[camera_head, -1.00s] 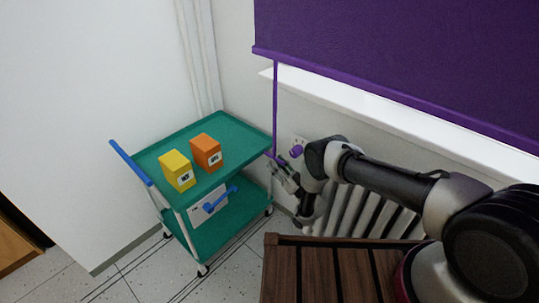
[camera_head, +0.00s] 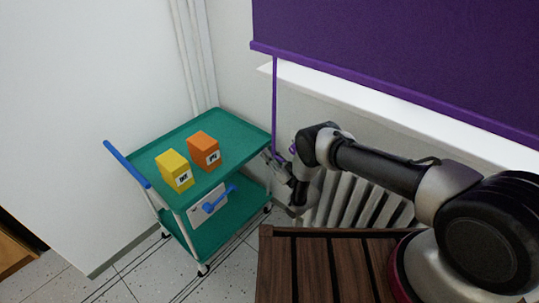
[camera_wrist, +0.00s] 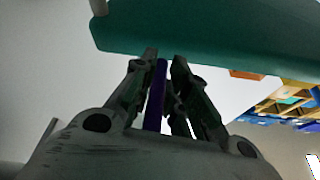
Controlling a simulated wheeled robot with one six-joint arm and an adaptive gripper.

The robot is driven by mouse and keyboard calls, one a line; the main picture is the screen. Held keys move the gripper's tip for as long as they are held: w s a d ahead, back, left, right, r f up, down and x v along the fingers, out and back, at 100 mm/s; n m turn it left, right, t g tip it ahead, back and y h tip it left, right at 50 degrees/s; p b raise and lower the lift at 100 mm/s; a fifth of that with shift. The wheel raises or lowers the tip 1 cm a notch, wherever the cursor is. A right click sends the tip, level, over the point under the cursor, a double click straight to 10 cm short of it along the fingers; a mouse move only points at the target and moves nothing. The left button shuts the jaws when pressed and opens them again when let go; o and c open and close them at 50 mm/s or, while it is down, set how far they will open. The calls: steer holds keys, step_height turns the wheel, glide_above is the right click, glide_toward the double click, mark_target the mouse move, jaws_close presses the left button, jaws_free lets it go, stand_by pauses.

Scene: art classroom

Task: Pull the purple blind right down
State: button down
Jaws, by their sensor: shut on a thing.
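The purple blind (camera_head: 400,50) hangs at the upper right of the head view, with its bottom bar (camera_head: 380,88) slanting across above the white sill. A thin purple pull strap (camera_head: 275,105) hangs from the left end of the bar. My gripper (camera_head: 275,160) is at the strap's lower part, beside the trolley's right edge. In the wrist view my gripper (camera_wrist: 163,70) is shut on the purple strap (camera_wrist: 156,95), which runs between the two fingers. The strap's lower end is mostly hidden behind my gripper in the head view.
A green trolley (camera_head: 185,135) with a blue handle stands close left of my gripper, bearing a yellow box (camera_head: 174,171) and an orange box (camera_head: 204,151). A radiator (camera_head: 345,200) is under the white sill (camera_head: 345,100). A slatted wooden surface (camera_head: 310,265) is in front.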

step_height(320, 180, down, 6)
steer(key=shift+d+r, duration=0.1)
steer(key=shift+r, duration=0.1)
steer(key=c, duration=1.6)
jaws_free()
steer(key=shift+f, duration=0.1)
steer(key=shift+o, duration=0.7)
step_height(320, 180, up, 10)
steer(key=shift+r, duration=0.15)
